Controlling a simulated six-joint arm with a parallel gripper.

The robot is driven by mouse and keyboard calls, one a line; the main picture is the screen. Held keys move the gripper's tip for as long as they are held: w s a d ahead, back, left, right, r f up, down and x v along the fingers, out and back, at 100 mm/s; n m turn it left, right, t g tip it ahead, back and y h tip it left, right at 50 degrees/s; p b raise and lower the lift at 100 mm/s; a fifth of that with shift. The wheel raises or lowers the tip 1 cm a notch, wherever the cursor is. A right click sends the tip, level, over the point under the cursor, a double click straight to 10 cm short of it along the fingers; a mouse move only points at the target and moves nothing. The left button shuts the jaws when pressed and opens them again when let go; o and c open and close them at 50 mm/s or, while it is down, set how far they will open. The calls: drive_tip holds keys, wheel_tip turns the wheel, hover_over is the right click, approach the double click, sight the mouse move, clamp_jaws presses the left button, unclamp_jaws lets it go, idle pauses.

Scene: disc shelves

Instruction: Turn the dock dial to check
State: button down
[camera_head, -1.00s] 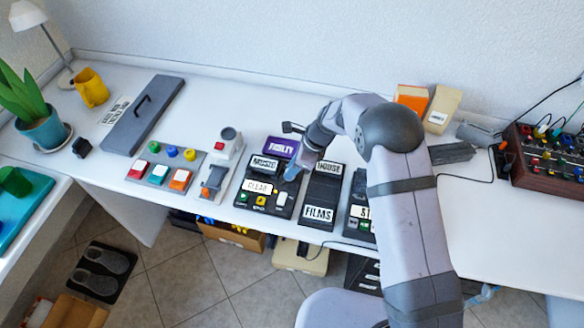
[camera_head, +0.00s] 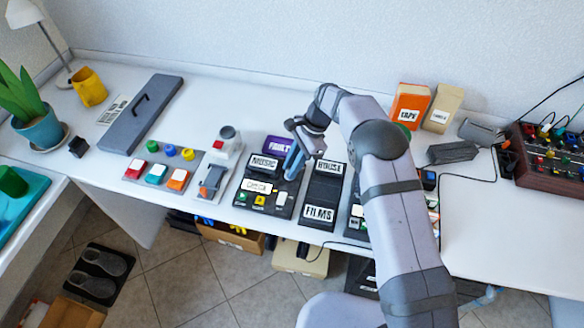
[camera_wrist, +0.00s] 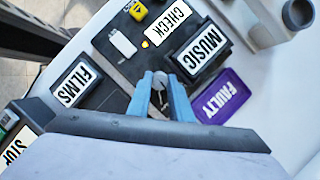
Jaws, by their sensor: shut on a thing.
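The dark dock panel (camera_head: 240,184) lies on the white desk in front of the MUSIC block (camera_head: 264,163). In the wrist view my gripper (camera_wrist: 162,76) has its two blue fingers shut on a small grey knob, the dock dial (camera_wrist: 159,83). The CHECK label (camera_wrist: 167,24) is beyond the fingers on the panel, with a small lit yellow mark beside it. In the head view my gripper (camera_head: 291,174) points down at the panel's right side and hides the dial. The dial's pointer direction cannot be made out.
The HOUSE and FILMS shelf (camera_head: 322,190) stands close on the right. The purple FAULTY tray (camera_head: 278,145) is behind. A panel of coloured buttons (camera_head: 163,175) and a grey device (camera_head: 212,181) lie to the left. Boxes (camera_head: 410,105) stand at the back right.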

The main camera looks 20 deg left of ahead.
drive_tip(key=shift+n, duration=0.7)
drive_tip(key=c, duration=1.6)
unclamp_jaws()
drive_tip(key=shift+b+v, duration=0.95)
drive_tip(key=shift+v, duration=2.75)
drive_tip(key=shift+w+a, duration=0.1)
